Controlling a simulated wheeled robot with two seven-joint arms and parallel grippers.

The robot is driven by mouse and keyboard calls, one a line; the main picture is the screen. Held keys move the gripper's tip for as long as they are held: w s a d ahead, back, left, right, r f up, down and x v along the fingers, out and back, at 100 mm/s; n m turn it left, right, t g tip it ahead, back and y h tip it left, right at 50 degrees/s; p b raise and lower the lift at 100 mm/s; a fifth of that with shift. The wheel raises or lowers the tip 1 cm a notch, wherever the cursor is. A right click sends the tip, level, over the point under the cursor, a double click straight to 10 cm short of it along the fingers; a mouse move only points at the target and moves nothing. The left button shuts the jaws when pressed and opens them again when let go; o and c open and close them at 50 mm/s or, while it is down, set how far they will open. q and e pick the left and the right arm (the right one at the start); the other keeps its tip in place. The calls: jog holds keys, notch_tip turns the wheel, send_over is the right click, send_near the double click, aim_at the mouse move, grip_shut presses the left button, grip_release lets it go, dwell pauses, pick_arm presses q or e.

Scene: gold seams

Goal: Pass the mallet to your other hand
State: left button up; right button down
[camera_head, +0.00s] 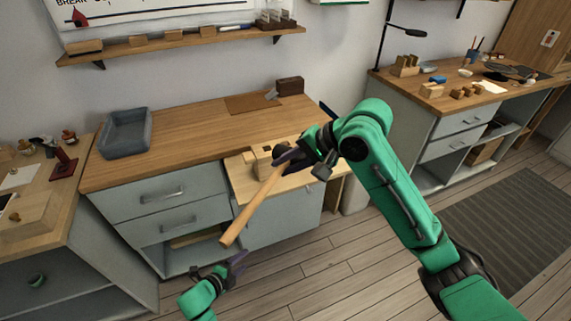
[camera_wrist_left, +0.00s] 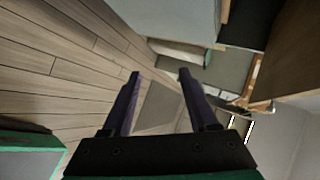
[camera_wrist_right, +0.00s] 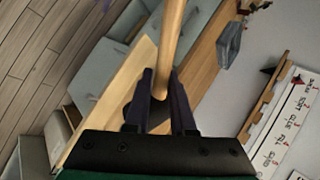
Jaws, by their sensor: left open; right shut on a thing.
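The mallet (camera_head: 254,205) has a long pale wooden handle. In the head view the handle slants down and left from my right gripper (camera_head: 293,160), in front of the workbench, its free end low over the floor. In the right wrist view the handle (camera_wrist_right: 171,40) passes up between the fingers of the right gripper (camera_wrist_right: 160,85), which is shut on it. The mallet's head is not clear behind the gripper. My left gripper (camera_head: 237,262) is open and empty, below the handle's free end and apart from it. Its spread fingers show in the left wrist view (camera_wrist_left: 160,75).
The wooden workbench (camera_head: 190,140) with grey drawers stands behind, with a grey tray (camera_head: 126,133) at its left. A pull-out board (camera_head: 240,180) with wooden blocks is by my right gripper. A side desk (camera_head: 50,200) stands left. The floor (camera_head: 330,270) in front is open.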

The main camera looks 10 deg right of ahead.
pick_arm(q)
jog(key=s+a+f+n+g+y, duration=0.1)
jog(key=s+a+f+n+y, duration=0.2)
jog(key=s+a+f+n, duration=0.4)
jog(key=s+a+f+n+g+y, duration=0.1)
jog(key=s+a+f+n+g, duration=0.1)
jog(key=s, duration=0.8)
jog(key=s+a+f+n+g+y, duration=0.1)
jog(key=s+a+f+n, duration=0.4)
jog(key=s, duration=0.5)
jog(key=s+a+f+n+g+y, duration=0.2)
jog(key=s+n, duration=0.5)
jog(key=s, duration=0.4)
notch_tip(320, 180, down, 3)
jog(key=shift+a+r+n+g, duration=0.1)
jog(key=shift+a+n+g, duration=0.2)
jog(key=shift+a+g, duration=0.65)
jog(key=shift+s+d, duration=0.1)
jog(key=shift+d, duration=0.1)
